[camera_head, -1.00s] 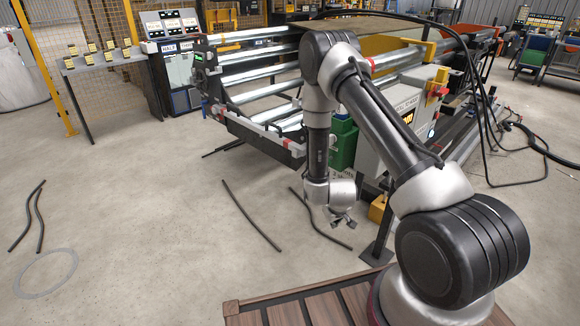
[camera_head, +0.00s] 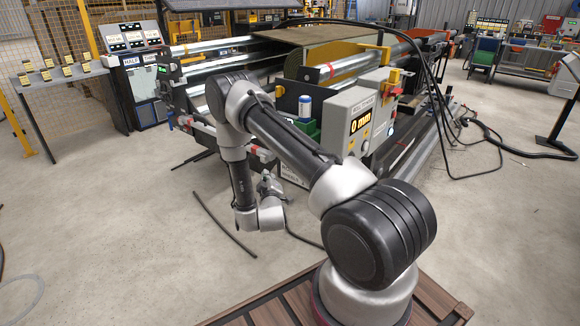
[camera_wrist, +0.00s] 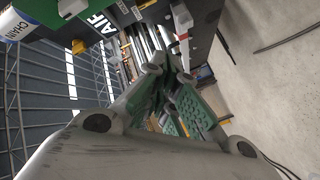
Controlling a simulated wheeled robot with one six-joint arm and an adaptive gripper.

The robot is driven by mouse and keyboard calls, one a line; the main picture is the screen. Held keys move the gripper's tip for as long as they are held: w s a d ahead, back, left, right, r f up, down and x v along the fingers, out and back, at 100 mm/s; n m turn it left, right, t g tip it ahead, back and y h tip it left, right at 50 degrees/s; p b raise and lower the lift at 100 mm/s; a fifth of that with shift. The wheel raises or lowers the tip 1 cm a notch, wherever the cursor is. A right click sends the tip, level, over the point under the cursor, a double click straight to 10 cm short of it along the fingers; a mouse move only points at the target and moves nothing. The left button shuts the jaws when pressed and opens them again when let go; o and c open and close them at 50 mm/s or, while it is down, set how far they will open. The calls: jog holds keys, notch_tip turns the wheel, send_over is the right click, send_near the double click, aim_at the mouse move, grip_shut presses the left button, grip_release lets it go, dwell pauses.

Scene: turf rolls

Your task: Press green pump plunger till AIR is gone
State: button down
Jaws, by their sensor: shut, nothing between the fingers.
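My gripper (camera_head: 270,184) hangs low in front of the machine in the head view, its tip toward the machine. In the wrist view its green-padded fingers (camera_wrist: 172,85) are shut and empty. A green block (camera_head: 308,128), partly hidden behind my arm, stands left of the grey control box. I cannot make out the plunger itself.
A white-and-blue can (camera_head: 305,107) stands by the green block; a can marked CHAIN (camera_wrist: 12,24) shows in the wrist view. Metal rollers (camera_head: 215,45) lie behind. A dark hose piece (camera_head: 222,222) lies on open floor.

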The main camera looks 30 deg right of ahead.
jog(key=w+d, duration=0.3)
jog(key=d, duration=0.5)
jog(key=shift+d, duration=0.2)
dwell(1.4)
jog(key=shift+w+d, duration=0.15)
jog(key=shift+d, duration=0.25)
jog(key=shift+w+d, duration=0.25)
jog(key=shift+d, duration=0.4)
jog(key=shift+w+d, duration=0.2)
jog(key=shift+d, duration=0.4)
dwell(1.2)
jog(key=shift+a, duration=0.1)
jog(key=shift+s+a, duration=0.3)
jog(key=shift+a, duration=0.45)
jog(key=shift+s+a, duration=0.3)
jog(key=shift+a, duration=0.45)
jog(key=shift+a, duration=0.1)
jog(key=shift+s+a, duration=0.3)
jog(key=shift+a, duration=0.45)
jog(key=shift+s+a, duration=0.25)
jog(key=shift+a, duration=0.5)
jog(key=shift+s+a, duration=0.3)
jog(key=shift+a, duration=0.45)
